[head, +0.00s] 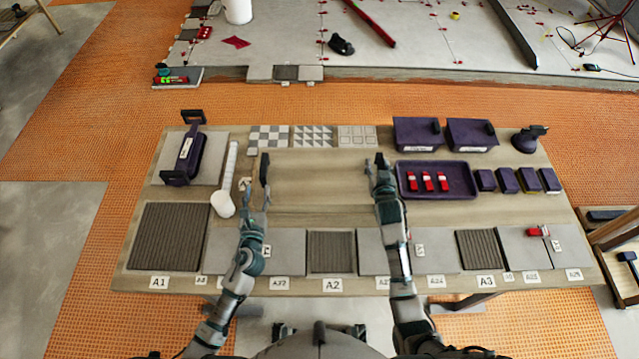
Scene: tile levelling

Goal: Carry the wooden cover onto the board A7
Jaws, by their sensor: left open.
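A pale, flat wooden panel (318,168) lies on the middle of the table between my grippers and looks like the wooden cover. Its edges blend into the wooden tabletop. My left gripper (256,178) is open at the panel's left side. My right gripper (377,166) is at its right side, near the purple tray; its fingers are too small to tell whether they are open or shut. I cannot tell whether either gripper touches the panel. Labelled grey boards line the table's front edge, but I cannot read an A7 label on any. My forearms hide parts of that row.
A purple tray (438,192) with red pieces and several purple boxes stand at right. A white mallet-like tool (224,195) and a purple-handled tool (186,155) are at left. Patterned tiles (312,136) lie along the back. The strip in front of the panel is clear.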

